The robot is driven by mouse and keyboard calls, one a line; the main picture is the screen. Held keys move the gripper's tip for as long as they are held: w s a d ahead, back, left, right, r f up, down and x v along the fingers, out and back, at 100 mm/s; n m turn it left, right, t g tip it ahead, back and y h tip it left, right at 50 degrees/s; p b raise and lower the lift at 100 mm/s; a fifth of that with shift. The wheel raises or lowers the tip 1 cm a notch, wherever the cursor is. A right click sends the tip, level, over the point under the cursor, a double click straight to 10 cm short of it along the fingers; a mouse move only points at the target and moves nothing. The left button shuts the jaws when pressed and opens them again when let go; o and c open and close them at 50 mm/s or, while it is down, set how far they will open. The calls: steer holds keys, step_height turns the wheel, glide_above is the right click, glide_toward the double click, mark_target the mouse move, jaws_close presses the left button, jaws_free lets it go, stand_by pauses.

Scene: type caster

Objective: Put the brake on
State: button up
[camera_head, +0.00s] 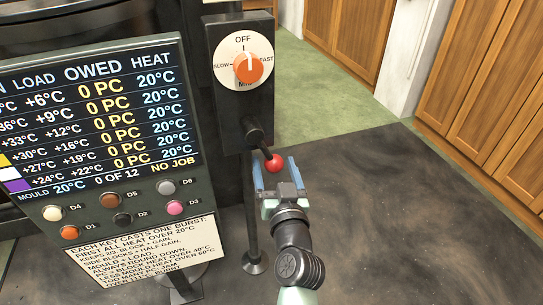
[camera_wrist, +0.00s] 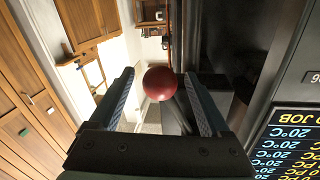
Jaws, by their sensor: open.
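A red ball knob (camera_head: 274,163) sits on the end of a short black lever (camera_head: 258,140) that comes out low on a dark control box (camera_head: 241,90). My gripper (camera_head: 275,172) is open, with its two blue-grey fingers pointing at the box. The knob shows between the fingertips in the head view. In the wrist view the red knob (camera_wrist: 160,83) also shows between the two fingers (camera_wrist: 162,95), with gaps on both sides. Whether it lies fully within the finger depth I cannot tell. No label beside the lever can be read.
Above the lever is an orange dial (camera_head: 248,68) marked OFF, SLOW and FAST, its pointer near upright. At left stands a display panel (camera_head: 95,100) with several coloured keys and a printed instruction card (camera_head: 145,255). A thin post (camera_head: 252,220) stands below the box. Dark floor (camera_head: 420,210) is clear at right.

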steer(key=shift+w+a+b, duration=0.15)
steer(key=shift+w+b, duration=0.05)
steer(key=shift+w, duration=0.8)
steer(key=shift+w+a+b, duration=0.15)
steer(key=shift+w+b, duration=0.05)
steer(key=shift+w, duration=0.8)
jaws_close()
